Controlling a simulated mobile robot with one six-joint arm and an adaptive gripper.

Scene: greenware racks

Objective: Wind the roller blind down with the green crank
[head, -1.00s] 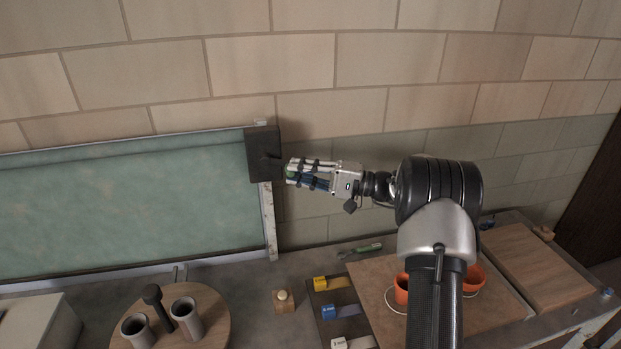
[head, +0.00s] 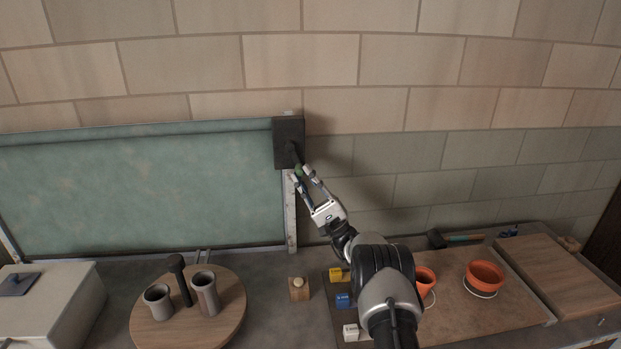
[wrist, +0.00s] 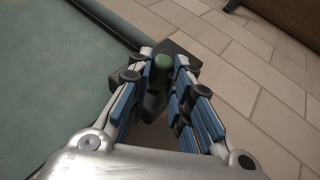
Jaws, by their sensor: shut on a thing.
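The green crank handle (wrist: 162,70) shows between my fingertips in the wrist view. In the head view the green crank (head: 299,168) sits just below the dark crank box (head: 289,143) at the blind's top right corner. My gripper (head: 306,176) is shut on the handle, reaching up to it from the lower right. The fingers hide part of the crank arm. The green roller blind (head: 140,190) hangs from its roller across the left, its lower edge close to the bench top.
On the bench are a round wooden board (head: 225,325) with grey cups, a small wooden block (head: 299,290), colored tags (head: 336,275), orange pots (head: 485,274) and a wooden board (head: 550,272). A pale box (head: 50,300) stands at left. The wall behind my gripper is bare.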

